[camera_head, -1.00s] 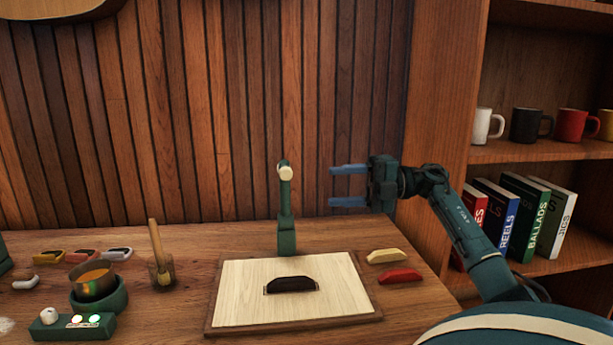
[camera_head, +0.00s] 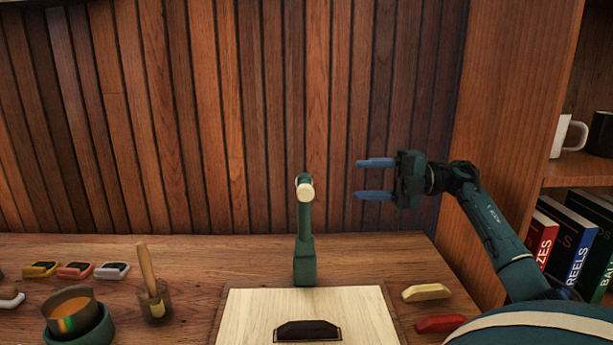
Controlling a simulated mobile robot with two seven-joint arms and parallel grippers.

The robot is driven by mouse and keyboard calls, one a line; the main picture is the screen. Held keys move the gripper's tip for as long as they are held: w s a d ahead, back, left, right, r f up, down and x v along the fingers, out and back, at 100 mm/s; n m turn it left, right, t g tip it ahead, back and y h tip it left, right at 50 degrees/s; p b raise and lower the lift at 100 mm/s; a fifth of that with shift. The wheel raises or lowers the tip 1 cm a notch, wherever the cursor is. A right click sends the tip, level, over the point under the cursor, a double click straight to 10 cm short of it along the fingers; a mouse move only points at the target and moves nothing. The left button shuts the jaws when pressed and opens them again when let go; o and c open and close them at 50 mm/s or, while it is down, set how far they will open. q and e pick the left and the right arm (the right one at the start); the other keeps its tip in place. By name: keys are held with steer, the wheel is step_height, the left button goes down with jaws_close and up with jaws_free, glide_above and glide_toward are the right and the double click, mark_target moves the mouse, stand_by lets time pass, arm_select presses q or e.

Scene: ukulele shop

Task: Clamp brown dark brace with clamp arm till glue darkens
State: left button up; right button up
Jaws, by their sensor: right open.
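The dark brown brace (camera_head: 307,330) lies on the pale wooden panel (camera_head: 255,308) at the bottom of the head view. A thin outline shows around its base. The green clamp arm (camera_head: 304,235) stands upright behind the panel, with its cream pad (camera_head: 305,191) at the top, raised well clear of the brace. My right gripper (camera_head: 374,178) is in the air to the right of the clamp's top. Its two blue fingers point left, apart and empty. My left gripper is not in view.
A cream brace (camera_head: 426,292) and a red brace (camera_head: 440,323) lie right of the panel. A glue pot (camera_head: 70,312) and a brush in a wooden holder (camera_head: 155,305) stand at the left. A shelf with books (camera_head: 541,240) and mugs (camera_head: 567,136) rises at the right.

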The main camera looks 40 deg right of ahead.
mark_target(304, 181)
steer(key=p+x, duration=0.3)
steer(key=x, duration=0.9)
steer(key=shift+a+r, duration=0.15)
steer(key=shift+a, duration=0.1)
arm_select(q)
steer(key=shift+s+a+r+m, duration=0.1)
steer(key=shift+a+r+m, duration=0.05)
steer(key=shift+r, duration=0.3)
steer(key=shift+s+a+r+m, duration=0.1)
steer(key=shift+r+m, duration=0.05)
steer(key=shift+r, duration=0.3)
arm_select(e)
steer(key=shift+w+a, duration=0.25)
steer(key=shift+a, duration=0.05)
jaws_close()
